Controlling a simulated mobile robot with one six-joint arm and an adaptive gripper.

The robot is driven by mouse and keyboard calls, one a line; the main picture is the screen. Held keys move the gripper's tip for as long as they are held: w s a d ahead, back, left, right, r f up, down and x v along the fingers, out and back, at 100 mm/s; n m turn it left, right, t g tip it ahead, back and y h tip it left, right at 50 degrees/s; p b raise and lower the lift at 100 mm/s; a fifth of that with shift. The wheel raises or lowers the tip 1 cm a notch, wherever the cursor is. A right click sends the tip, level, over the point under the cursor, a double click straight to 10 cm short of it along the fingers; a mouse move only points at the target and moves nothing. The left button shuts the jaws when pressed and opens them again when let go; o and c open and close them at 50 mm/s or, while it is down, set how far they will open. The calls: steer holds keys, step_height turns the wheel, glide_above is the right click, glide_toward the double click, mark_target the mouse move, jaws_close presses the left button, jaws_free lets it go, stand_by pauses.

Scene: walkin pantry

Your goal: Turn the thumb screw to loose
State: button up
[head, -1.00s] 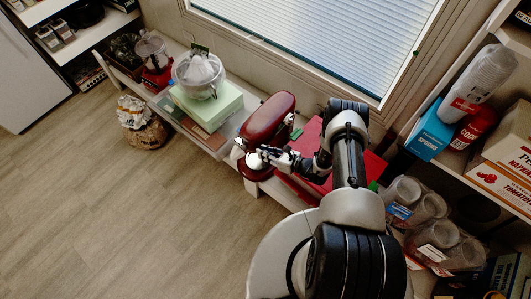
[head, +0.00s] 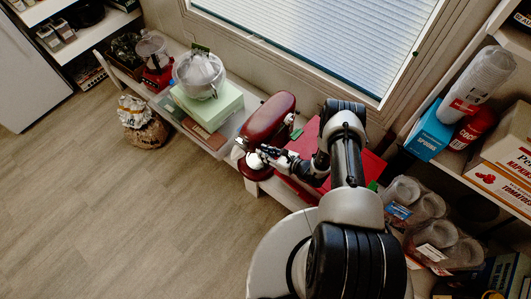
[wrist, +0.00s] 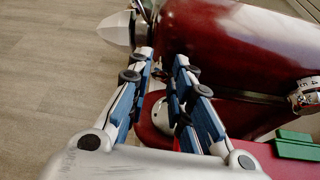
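A dark red stand mixer (head: 268,118) stands on the low bench, and its glossy head (wrist: 245,45) fills the upper right of the wrist view. My gripper (head: 262,153) is at the mixer's near side, below the head. In the wrist view my gripper (wrist: 163,60) has its two fingers apart, with nothing clearly held between the tips. A pale silver pointed part (wrist: 118,28) sits left of the fingertips. The screw's setting cannot be read.
A clear-lidded pot (head: 199,75) on a pale green box (head: 222,108) stands left of the mixer. A red board (head: 305,137) and a green block (wrist: 296,145) lie to the right. Shelves with cups and cartons (head: 500,150) are at right.

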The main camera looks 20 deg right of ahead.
steer(key=shift+o, duration=1.4)
steer(key=v, duration=1.2)
steer(key=shift+w+r, duration=0.1)
steer(key=shift+r, duration=0.05)
